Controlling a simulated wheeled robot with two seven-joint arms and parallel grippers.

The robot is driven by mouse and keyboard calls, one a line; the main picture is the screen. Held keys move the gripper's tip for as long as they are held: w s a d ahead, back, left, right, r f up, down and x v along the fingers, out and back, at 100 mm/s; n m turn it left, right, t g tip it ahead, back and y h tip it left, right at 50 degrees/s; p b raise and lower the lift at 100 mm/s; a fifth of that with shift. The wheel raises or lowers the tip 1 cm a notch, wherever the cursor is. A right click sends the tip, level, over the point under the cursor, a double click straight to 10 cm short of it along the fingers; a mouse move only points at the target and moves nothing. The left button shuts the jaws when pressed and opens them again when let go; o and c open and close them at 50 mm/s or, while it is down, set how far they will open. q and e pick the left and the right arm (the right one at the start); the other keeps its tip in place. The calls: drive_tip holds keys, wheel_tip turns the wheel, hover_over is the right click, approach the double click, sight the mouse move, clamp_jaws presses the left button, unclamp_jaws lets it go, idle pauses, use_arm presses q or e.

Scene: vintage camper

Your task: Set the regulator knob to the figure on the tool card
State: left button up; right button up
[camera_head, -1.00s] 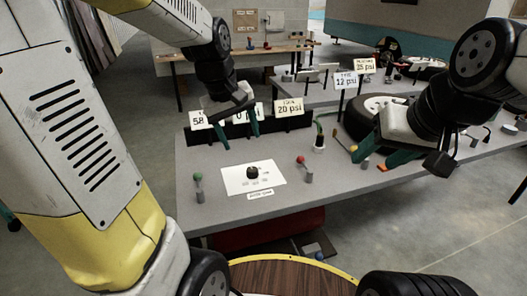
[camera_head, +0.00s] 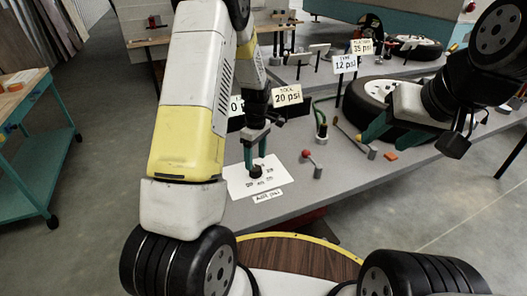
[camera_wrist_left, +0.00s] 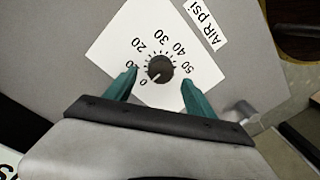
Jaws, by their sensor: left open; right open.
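The regulator knob (camera_head: 256,171) is a small black knob on a white dial sheet (camera_head: 279,178) on the grey bench. In the left wrist view the knob (camera_wrist_left: 160,69) sits amid figures from 0 to 50, and its white pointer mark faces the 0. The tool card (camera_head: 287,96) reads 20 psi. My left gripper (camera_head: 254,158) is open above the knob; in the left wrist view its green fingertips (camera_wrist_left: 159,84) lie on either side of the knob, and contact cannot be told. My right gripper (camera_head: 390,133) is open and empty above the bench at the right.
Other cards read 12 psi (camera_head: 345,63) and 35 psi (camera_head: 362,47). A red-topped lever (camera_head: 311,164) stands just right of the dial sheet. A tyre (camera_head: 382,98) lies behind my right gripper. A teal cart (camera_head: 35,145) stands at the far left.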

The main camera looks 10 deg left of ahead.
sight(255, 168)
use_arm(q)
drive_tip(key=shift+s+f, duration=0.1)
drive_tip(key=shift+f, duration=1.9)
drive_tip(key=c, duration=1.4)
